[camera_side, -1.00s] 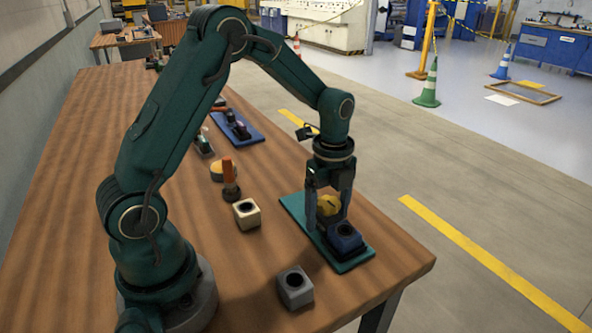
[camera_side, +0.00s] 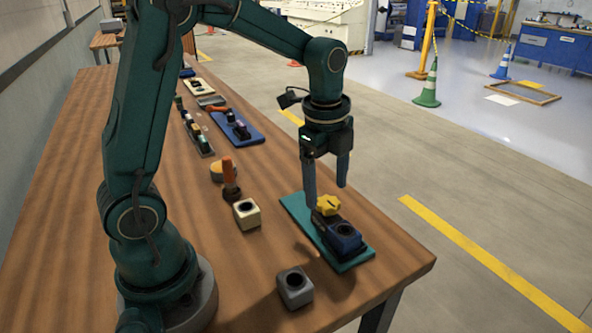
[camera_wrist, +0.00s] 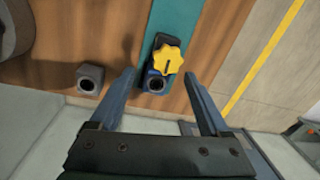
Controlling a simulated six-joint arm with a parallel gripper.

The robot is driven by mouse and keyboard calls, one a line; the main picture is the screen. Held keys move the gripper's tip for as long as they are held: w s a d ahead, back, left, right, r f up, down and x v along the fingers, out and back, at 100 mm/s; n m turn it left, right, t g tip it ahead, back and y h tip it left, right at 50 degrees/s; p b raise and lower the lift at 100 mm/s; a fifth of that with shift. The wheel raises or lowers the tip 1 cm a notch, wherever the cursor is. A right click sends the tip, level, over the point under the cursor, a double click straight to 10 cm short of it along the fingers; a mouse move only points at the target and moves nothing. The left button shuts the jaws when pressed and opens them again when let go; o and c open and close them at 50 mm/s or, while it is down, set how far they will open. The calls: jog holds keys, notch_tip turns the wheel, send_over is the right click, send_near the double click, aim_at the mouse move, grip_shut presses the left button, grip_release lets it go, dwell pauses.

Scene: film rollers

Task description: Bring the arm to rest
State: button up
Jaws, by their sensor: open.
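My gripper (camera_side: 326,192) is open and empty, just above a yellow star-shaped knob (camera_side: 328,205). The knob sits on a dark blue block fixture (camera_side: 344,237) with a round hole, on a teal plate (camera_side: 353,266) near the table's right edge. In the wrist view my open fingers (camera_wrist: 164,88) stand to either side, with the yellow knob (camera_wrist: 166,60) and the blue block (camera_wrist: 156,84) between them in the picture. Nothing is held.
A grey block with a hole (camera_side: 295,287) and a cream block with a hole (camera_side: 246,214) stand on the wooden table (camera_side: 120,200). An orange-handled tool (camera_side: 229,180) stands upright near a yellow round piece (camera_side: 217,172). A blue tray (camera_side: 252,136) and other parts lie further back.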

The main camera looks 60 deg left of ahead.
jog(key=s+d+r+n+t, duration=0.2)
jog(key=s+n, duration=0.4)
jog(key=n, duration=0.2)
jog(key=s+d+r+n+t, duration=0.2)
jog(key=s+r+n, duration=0.1)
jog(key=s+n, duration=0.4)
jog(key=shift+s+d+r+n+t, duration=0.2)
jog(key=shift+n+t, duration=0.1)
jog(key=shift+n, duration=0.1)
